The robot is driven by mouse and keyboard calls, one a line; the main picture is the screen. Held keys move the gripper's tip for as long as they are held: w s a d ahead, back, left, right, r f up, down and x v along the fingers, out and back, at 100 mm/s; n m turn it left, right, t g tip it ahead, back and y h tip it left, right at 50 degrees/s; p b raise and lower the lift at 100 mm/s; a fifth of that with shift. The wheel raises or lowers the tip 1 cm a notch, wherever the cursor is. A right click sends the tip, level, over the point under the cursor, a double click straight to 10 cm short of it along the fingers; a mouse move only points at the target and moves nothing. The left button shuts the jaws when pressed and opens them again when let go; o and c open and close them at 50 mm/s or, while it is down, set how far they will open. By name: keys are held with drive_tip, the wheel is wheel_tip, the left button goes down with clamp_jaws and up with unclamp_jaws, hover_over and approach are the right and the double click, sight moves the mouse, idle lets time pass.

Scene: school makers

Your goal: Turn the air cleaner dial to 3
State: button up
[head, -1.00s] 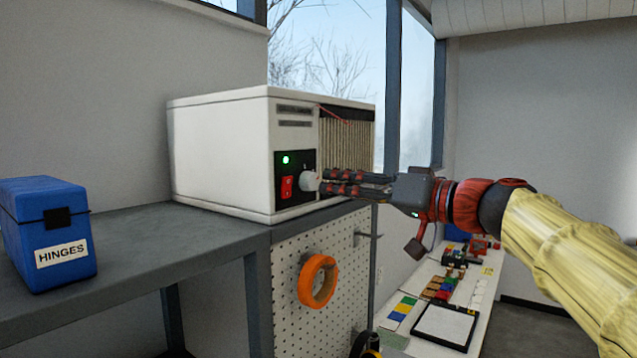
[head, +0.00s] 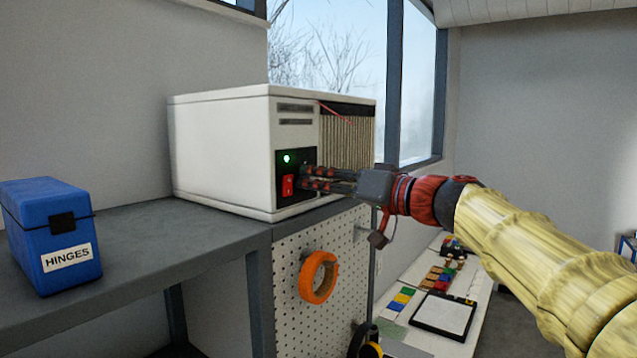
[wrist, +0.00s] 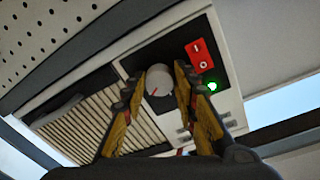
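The air cleaner (head: 225,150) is a white box on the grey bench. Its black panel (head: 294,157) carries a lit green light and a red switch (head: 288,186). The dial (wrist: 152,88) is a round pale knob with a red pointer line, seen in the wrist view; my fingers hide it in the head view. No numbers are readable around it. My gripper (head: 308,178) is at the panel. In the wrist view, my gripper (wrist: 160,76) has its two fingers apart, one on each side of the dial, very close to it. Firm contact cannot be made out.
The red switch and green light (wrist: 211,86) sit close beside one finger. A blue HINGES box (head: 50,235) stands on the bench (head: 150,255) at left. Orange tape (head: 318,277) hangs on the pegboard (head: 290,255) below. A lower table with coloured pieces is at right.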

drive_tip(key=c, duration=0.5)
drive_tip(key=shift+r+m+g+b, duration=0.1)
drive_tip(key=shift+m+g+b, duration=0.15)
drive_tip(key=shift+m, duration=2.6)
drive_tip(key=shift+r+m+g+b, duration=0.15)
drive_tip(key=shift+m+b, duration=0.1)
drive_tip(key=shift+m, duration=2.6)
drive_tip(key=shift+f, duration=0.1)
drive_tip(key=o, duration=0.9)
